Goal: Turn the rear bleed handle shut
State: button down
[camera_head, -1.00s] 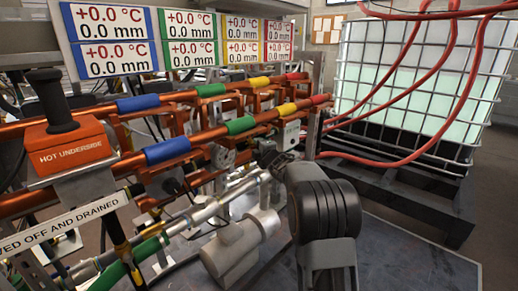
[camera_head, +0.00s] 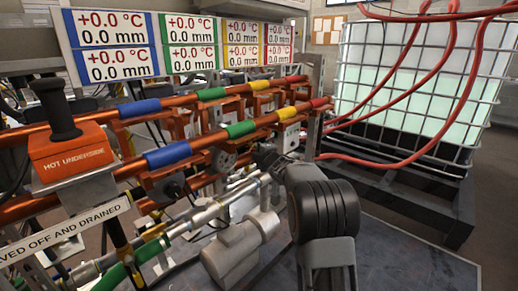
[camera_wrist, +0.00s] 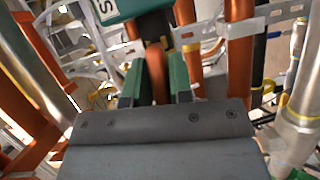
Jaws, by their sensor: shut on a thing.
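In the wrist view, my gripper (camera_wrist: 159,88) has two green fingers closed on either side of an orange-brown bar (camera_wrist: 157,68). The bar looks like the rear bleed handle. I cannot tell from this view how far the handle is turned. In the head view, the gripper end reaches in among the orange pipes at the middle, right beneath the yellow and red bands. My own wrist hides the fingers and handle there.
A grey cylinder (camera_head: 233,251) lies below. A caged white tank (camera_head: 405,85) with red hoses (camera_head: 395,160) stands right. Open floor (camera_head: 420,265) shows at lower right.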

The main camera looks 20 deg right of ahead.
jog(key=r+m+g+p, duration=0.1)
jog(key=m+p, duration=0.1)
jog(key=p, duration=0.3)
jog(key=m+g+p, duration=0.1)
jog(key=m+p, duration=0.1)
jog(key=p, duration=0.5)
jog(key=m+g+y+p, duration=0.1)
jog(key=m+p, duration=0.1)
jog(key=p, duration=0.6)
jog(key=shift+r+m+y, duration=0.1)
jog(key=shift+m+y, duration=0.2)
jog(key=shift+m, duration=0.1)
jog(key=m+y+p, duration=0.1)
jog(key=p, duration=0.3)
jog(key=m+g+p, duration=0.1)
jog(key=m+p, duration=0.1)
jog(key=p, duration=0.2)
jog(key=shift+f+y, duration=0.25)
jog(key=shift+y, duration=0.15)
jog(key=m+p, duration=0.1)
jog(key=p, duration=0.1)
jog(key=m+g+y+p, duration=0.1)
jog(key=p, duration=0.1)
jog(key=shift+f, duration=0.25)
jog(key=shift+f+y, duration=0.1)
jog(key=shift+y, duration=0.2)
jog(key=c, duration=1.1)
grip_release()
jog(key=shift+d, duration=0.1)
